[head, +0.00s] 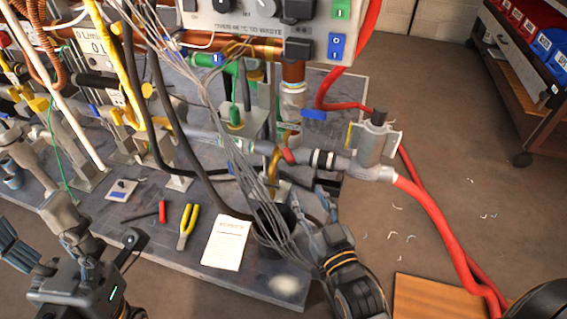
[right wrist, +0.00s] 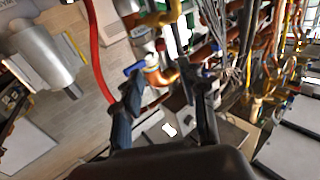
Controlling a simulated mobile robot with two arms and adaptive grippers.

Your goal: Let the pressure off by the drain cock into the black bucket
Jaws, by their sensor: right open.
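A brass bent spout (head: 274,166) with a red lever (head: 289,156), seemingly the drain cock, sits on the grey pipe in the head view. The black bucket (head: 266,232) stands below it near the bench's front edge, partly hidden by hanging grey cables. My right gripper (head: 318,208) is right of the bucket and below the red lever, apart from the lever. In the right wrist view its two fingers (right wrist: 168,95) are spread with nothing held between them. My left gripper (head: 18,248) is at the lower left, away from the cock; its jaw opening is unclear.
Grey cables (head: 262,185) hang close beside my right gripper. A white paper (head: 225,243), yellow-handled pliers (head: 187,225) and a screwdriver (head: 145,214) lie on the bench. A red hose (head: 435,212) runs from the grey fitting (head: 374,145) to the floor. A wooden board (head: 430,303) lies at lower right.

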